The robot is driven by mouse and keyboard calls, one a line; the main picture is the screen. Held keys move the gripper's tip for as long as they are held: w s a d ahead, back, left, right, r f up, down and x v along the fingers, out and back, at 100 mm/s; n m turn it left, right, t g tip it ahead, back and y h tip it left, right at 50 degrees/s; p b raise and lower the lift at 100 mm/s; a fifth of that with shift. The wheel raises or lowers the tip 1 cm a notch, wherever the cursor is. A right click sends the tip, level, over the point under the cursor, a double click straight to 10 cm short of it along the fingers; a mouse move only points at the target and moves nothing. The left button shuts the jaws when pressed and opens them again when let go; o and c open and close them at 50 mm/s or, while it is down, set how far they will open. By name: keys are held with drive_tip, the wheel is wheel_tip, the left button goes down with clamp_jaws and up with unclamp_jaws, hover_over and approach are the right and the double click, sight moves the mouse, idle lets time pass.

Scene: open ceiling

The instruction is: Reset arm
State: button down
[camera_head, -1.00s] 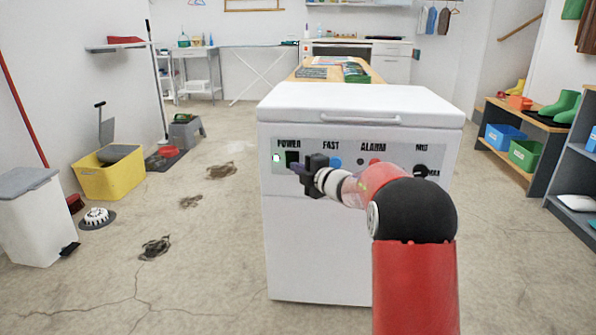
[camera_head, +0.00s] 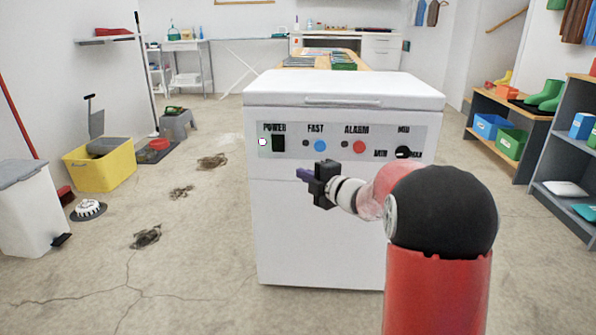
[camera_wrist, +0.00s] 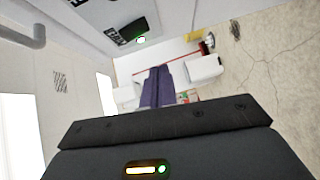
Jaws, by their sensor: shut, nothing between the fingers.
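My gripper (camera_head: 302,175) is in front of the white chest freezer (camera_head: 310,225), below its control panel, and holds nothing. Its fingers are together; they also show in the wrist view (camera_wrist: 157,88) as a purple pair side by side. The panel (camera_head: 299,155) has a dark power switch (camera_head: 278,143), a lit light (camera_head: 262,142) left of it, a blue fast button (camera_head: 320,146), a red alarm button (camera_head: 359,147) and a black knob (camera_head: 403,152). In the wrist view the power switch (camera_wrist: 133,30) and its green-white light (camera_wrist: 141,41) show near the top.
A yellow bucket (camera_head: 100,168) and a white bin (camera_head: 30,215) stand at left. Dirt patches (camera_head: 146,237) lie on the open floor between them and the freezer. A shelf with boots and bins (camera_head: 512,142) and a grey shelf (camera_head: 560,170) stand at right.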

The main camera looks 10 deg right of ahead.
idle(0.3)
drive_tip(key=s+d+r+m+g+h+p, duration=0.25)
drive_tip(key=s+r+m+h+p, duration=0.35)
drive_tip(key=s+r+m+h, duration=0.6)
drive_tip(key=s+a+f+m+g+y+p, duration=0.1)
drive_tip(key=s+a+f+m+g, duration=0.1)
drive_tip(key=s, duration=0.7)
drive_tip(key=s+a+f+m+g+y+p, duration=0.1)
drive_tip(key=s+a+f+m+g, duration=0.1)
drive_tip(key=s+m, duration=0.3)
drive_tip(key=s+a+f+m+g+y+p, duration=0.2)
drive_tip(key=s+f+m+g, duration=0.1)
drive_tip(key=s, duration=1.1)
drive_tip(key=shift+a, duration=0.35)
